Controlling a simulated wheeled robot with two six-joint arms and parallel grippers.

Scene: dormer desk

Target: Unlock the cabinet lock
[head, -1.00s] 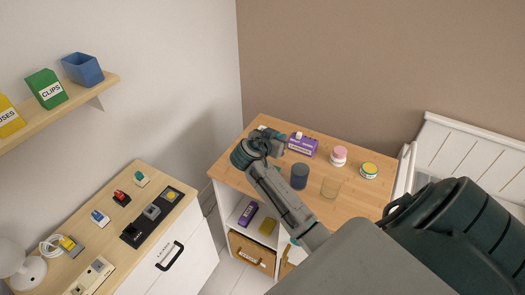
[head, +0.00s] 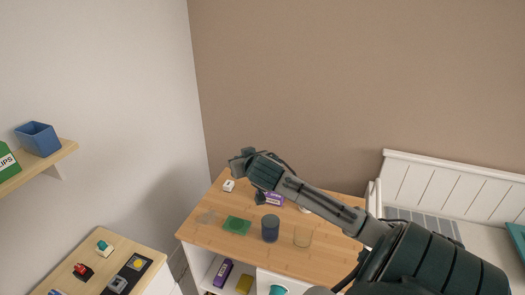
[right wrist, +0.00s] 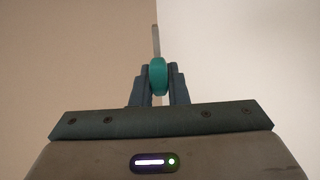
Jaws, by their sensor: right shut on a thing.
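My right gripper (head: 240,162) is raised over the far left of the wooden desk (head: 200,226). In the right wrist view, its fingers (right wrist: 157,88) are shut on the teal head of a key-like thing (right wrist: 157,75). A thin grey shaft points up and away from the fingers, with only wall behind it. I cannot make this thing out in the head view. The low white cabinet with a wooden top (head: 74,265) shows only in part at the lower left. I cannot make out a lock. My left gripper is out of view.
A wall shelf (head: 67,149) with a blue bin (head: 37,138) is at left.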

